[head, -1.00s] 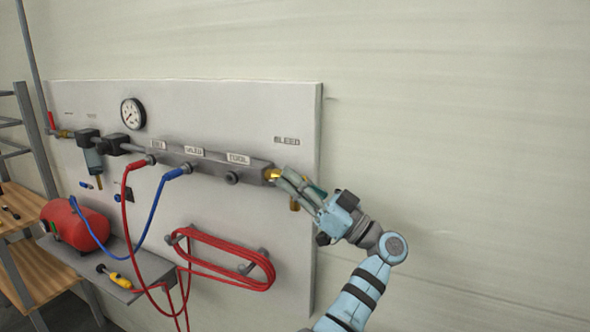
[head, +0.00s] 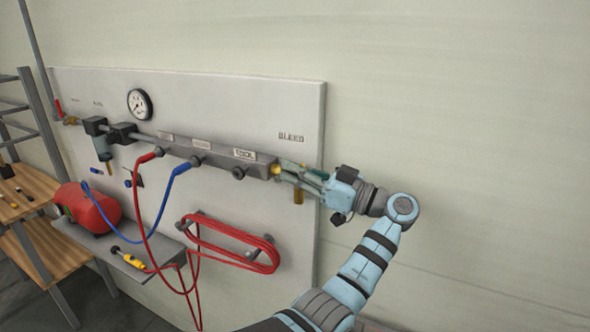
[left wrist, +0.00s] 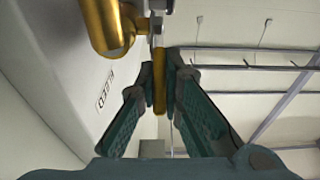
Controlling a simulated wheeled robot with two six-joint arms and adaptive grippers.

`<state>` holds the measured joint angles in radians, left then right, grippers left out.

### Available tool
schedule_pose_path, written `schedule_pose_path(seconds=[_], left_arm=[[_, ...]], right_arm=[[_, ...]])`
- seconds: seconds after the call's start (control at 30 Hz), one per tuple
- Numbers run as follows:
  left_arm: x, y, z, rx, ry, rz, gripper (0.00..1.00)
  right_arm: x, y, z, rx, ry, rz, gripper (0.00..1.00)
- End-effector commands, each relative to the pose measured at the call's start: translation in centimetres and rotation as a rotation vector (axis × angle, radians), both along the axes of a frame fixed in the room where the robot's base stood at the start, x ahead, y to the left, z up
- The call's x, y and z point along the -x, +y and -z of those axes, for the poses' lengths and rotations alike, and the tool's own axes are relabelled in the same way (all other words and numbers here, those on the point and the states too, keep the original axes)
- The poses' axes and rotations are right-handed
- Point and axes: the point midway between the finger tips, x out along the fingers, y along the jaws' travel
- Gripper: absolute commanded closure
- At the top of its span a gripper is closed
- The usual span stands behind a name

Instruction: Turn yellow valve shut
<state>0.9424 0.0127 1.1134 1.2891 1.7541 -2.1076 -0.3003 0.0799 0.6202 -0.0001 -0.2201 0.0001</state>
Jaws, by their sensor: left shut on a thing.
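The yellow valve sits at the right end of the grey manifold, under the BLEED label. Its brass body (head: 276,170) shows just left of my left gripper (head: 291,173) in the head view. In the left wrist view, the brass body (left wrist: 110,28) is at the top and the narrow yellow handle (left wrist: 159,85) runs between the fingertips. My left gripper (left wrist: 160,88) is shut on this handle. In the head view the fingers hide most of the handle. My right gripper is not in view.
A wall panel (head: 240,105) carries a gauge (head: 139,104), the manifold (head: 212,156), and red and blue hoses. A coiled red hose (head: 235,240) hangs below. A red tank (head: 92,208) sits on a shelf at left. The wall to the right is bare.

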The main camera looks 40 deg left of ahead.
Motion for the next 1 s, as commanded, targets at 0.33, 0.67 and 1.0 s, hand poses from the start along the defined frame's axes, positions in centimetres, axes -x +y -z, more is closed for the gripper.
schedule_pose_path(seconds=[0.33, 0.67, 1.0], left_arm=[[0.0, 0.0, 0.1, 0.0, 0.0, 0.0, 0.83], [-1.4, -4.2, 0.8, 0.003, 0.003, 0.003, 0.83], [-2.3, -7.1, 1.3, 0.0, 0.001, 0.0, 0.83]], right_arm=[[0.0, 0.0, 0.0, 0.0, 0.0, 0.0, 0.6], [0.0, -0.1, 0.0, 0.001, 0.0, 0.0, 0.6], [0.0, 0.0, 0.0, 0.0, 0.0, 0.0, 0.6]])
